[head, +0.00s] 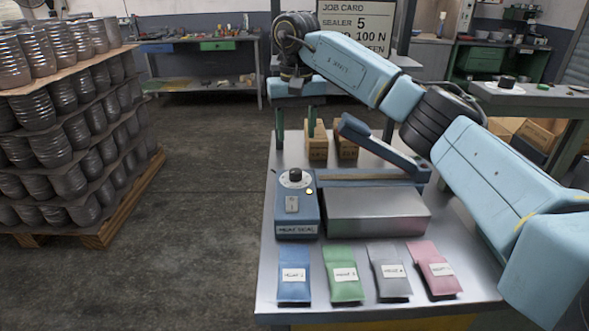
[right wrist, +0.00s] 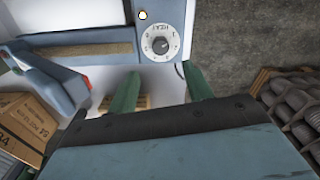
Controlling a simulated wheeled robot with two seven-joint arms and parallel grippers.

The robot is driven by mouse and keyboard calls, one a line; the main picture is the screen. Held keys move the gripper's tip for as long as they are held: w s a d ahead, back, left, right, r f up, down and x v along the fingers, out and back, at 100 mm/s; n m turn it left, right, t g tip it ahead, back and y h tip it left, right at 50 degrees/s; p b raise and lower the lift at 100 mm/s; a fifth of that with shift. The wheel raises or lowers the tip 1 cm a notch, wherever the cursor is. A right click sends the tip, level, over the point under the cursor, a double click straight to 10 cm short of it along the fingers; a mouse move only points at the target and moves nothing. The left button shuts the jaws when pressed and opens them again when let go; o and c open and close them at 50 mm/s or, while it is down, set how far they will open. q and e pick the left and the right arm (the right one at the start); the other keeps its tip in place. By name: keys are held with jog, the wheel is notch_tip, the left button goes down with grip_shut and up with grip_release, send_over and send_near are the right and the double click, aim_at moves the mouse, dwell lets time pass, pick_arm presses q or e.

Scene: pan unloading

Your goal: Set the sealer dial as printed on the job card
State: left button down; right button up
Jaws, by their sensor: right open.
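The job card (head: 355,22) stands at the back of the bench. It reads "SEALER 5"; lower lines show "100 N" and "EEN", with their left parts hidden by my right arm. The heat sealer (head: 375,212) has a blue control box with a black dial (head: 295,176) on a white numbered plate. The dial (right wrist: 160,45) also shows in the right wrist view, but its setting is too small to read. My right gripper (head: 295,142) is open and empty, its green fingers pointing down behind and above the dial. My left gripper is out of view.
Blue, green, grey and pink pouches (head: 346,274) lie along the bench front. Cardboard boxes (head: 317,140) stand behind the sealer, whose raised blue arm (head: 375,145) is right of my gripper. A pallet of cans (head: 60,140) stands left, across clear floor.

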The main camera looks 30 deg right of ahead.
aim_at(296, 171)
notch_tip(296, 171, down, 10)
jog(key=shift+w+r+b, duration=0.1)
jog(key=shift+r+b, duration=0.1)
jog(key=shift+b, duration=0.4)
jog(key=shift+f, duration=0.35)
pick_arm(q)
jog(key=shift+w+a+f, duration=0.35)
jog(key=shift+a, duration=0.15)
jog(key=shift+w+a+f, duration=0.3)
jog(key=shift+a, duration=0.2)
pick_arm(e)
jog(key=c, duration=1)
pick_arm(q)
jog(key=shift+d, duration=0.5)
pick_arm(e)
jog(key=shift+o, duration=0.2)
